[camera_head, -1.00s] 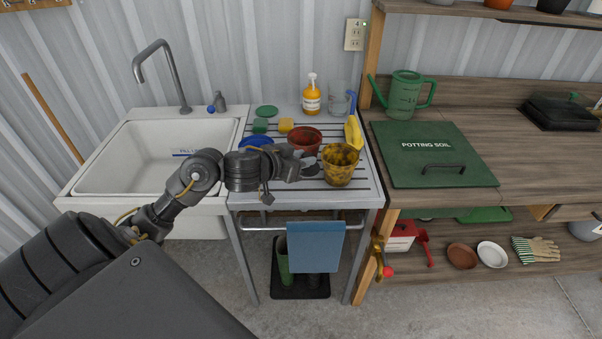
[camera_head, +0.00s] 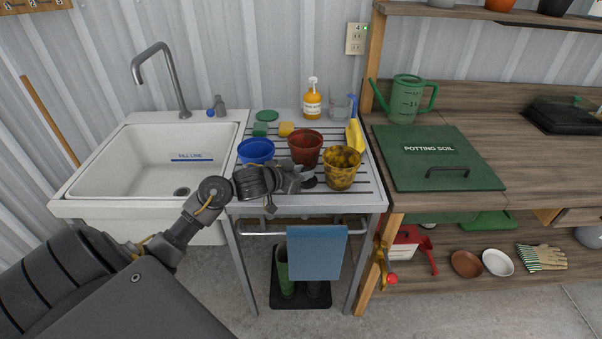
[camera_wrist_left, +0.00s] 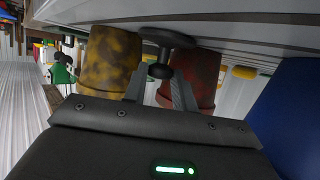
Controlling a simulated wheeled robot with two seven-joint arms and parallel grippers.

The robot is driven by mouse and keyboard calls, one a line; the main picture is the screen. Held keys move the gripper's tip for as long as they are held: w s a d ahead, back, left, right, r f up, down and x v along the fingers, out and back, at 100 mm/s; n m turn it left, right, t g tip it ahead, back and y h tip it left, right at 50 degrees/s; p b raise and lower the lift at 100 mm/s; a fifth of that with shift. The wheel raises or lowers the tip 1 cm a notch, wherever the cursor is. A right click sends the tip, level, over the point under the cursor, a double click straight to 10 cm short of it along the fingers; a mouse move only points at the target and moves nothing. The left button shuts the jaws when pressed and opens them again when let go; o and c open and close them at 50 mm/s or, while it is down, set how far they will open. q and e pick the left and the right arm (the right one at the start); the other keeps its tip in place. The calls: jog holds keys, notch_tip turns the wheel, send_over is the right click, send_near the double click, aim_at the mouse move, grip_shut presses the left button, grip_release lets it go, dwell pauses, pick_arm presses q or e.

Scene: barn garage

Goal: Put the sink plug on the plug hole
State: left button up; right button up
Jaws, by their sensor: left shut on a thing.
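The black sink plug (camera_head: 309,183) is at the front of the slatted draining rack, between the red pot and the yellow-stained pot. My left gripper (camera_head: 300,176) is shut on its knob. In the left wrist view the plug's round disc (camera_wrist_left: 166,37) and knob show between the fingertips (camera_wrist_left: 160,82). I cannot tell whether the disc touches the rack. The plug hole (camera_head: 182,191) is a dark ring in the floor of the white sink (camera_head: 118,165), left of the rack, and it is uncovered. My right gripper is not in view.
On the rack (camera_head: 290,200) stand a blue pot (camera_head: 256,150), a red pot (camera_head: 305,148) and a yellow-stained pot (camera_head: 341,168), close around my gripper. The sink's right rim (camera_head: 232,150) lies between rack and basin. The faucet (camera_head: 172,75) arches over the basin, which is otherwise empty.

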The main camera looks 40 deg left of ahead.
pick_arm(q)
jog(key=shift+f, duration=0.1)
jog(key=o, duration=1)
jog(key=shift+c, duration=0.2)
jog(key=shift+s+r, duration=0.1)
jog(key=shift+r, duration=0.1)
jog(key=p+v, duration=0.1)
jog(key=v, duration=1.1)
